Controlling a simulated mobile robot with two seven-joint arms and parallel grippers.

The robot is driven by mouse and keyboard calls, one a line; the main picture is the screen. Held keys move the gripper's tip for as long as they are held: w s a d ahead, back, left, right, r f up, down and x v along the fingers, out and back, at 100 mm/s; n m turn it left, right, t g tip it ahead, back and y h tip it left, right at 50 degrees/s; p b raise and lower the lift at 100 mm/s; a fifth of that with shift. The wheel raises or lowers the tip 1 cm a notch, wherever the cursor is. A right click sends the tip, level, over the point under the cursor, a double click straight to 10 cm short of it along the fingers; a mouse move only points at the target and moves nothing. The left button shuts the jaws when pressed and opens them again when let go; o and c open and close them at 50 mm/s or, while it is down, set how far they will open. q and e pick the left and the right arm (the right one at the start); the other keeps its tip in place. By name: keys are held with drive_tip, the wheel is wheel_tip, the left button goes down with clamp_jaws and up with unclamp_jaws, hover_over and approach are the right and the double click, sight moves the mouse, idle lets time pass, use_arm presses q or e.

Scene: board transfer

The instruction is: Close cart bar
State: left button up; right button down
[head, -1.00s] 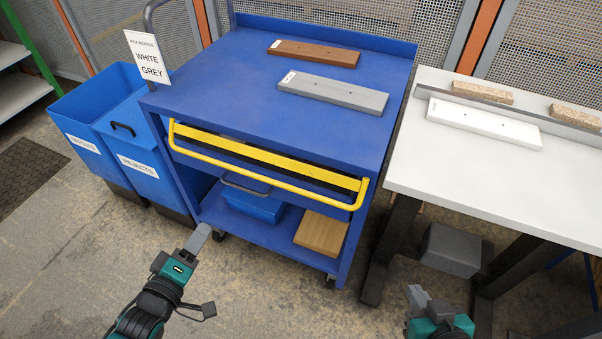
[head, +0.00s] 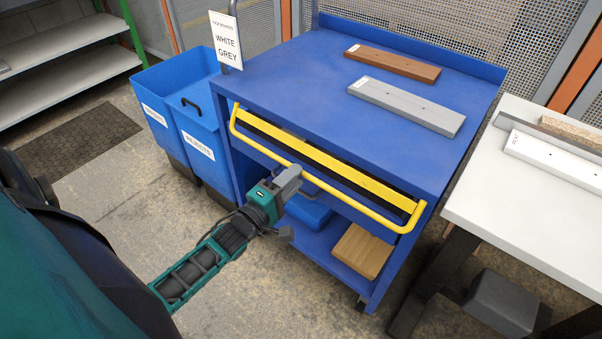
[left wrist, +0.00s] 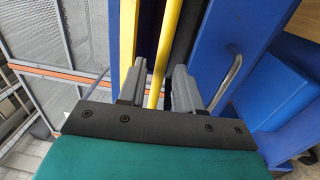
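The blue cart (head: 300,75) stands in the middle of the head view. Its yellow bar (head: 352,192) stands out from the front, below a flat yellow strip (head: 345,162). My left gripper (head: 294,176) is at the bar's left-middle part and overlaps it in the head view. In the left wrist view the left gripper (left wrist: 157,92) is open, with the bar (left wrist: 168,45) running between its two grey fingers and a gap showing on both sides. I cannot tell whether a finger touches the bar. My right gripper is out of view.
A grey board (head: 408,105) and a brown board (head: 392,62) lie on the cart top. The lower shelf holds a blue bin (head: 308,212) and a wooden block (head: 362,250). Blue reject bins (head: 190,125) stand left; a white table (head: 520,205) stands right.

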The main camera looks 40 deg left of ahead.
use_arm(q)
drive_tip(key=shift+w+d, duration=0.15)
drive_tip(key=shift+w, duration=1.45)
clamp_jaws()
